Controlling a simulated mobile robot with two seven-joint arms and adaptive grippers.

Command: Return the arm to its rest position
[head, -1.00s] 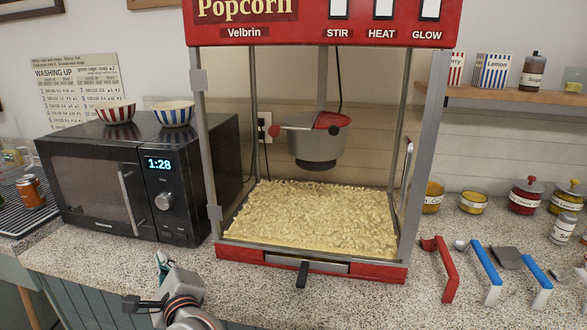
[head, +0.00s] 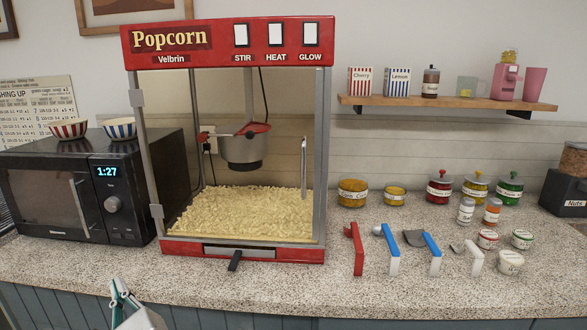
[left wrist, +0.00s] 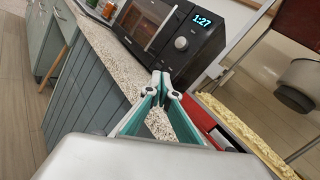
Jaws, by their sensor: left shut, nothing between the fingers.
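My left gripper (head: 119,290) shows at the bottom left of the head view, in front of the counter's front edge and below the microwave and popcorn machine. Its fingers are shut with nothing between them. In the left wrist view the closed fingertips (left wrist: 160,78) point toward the counter edge and touch nothing that I can see. My right gripper is not in view.
The speckled counter (head: 290,290) has a clear front strip. A black microwave (head: 45,200) with two striped bowls stands left of the red popcorn machine (head: 180,250), which holds popcorn. Scoops (head: 357,250), jars (head: 439,188) and a wall shelf (head: 450,104) are on the right.

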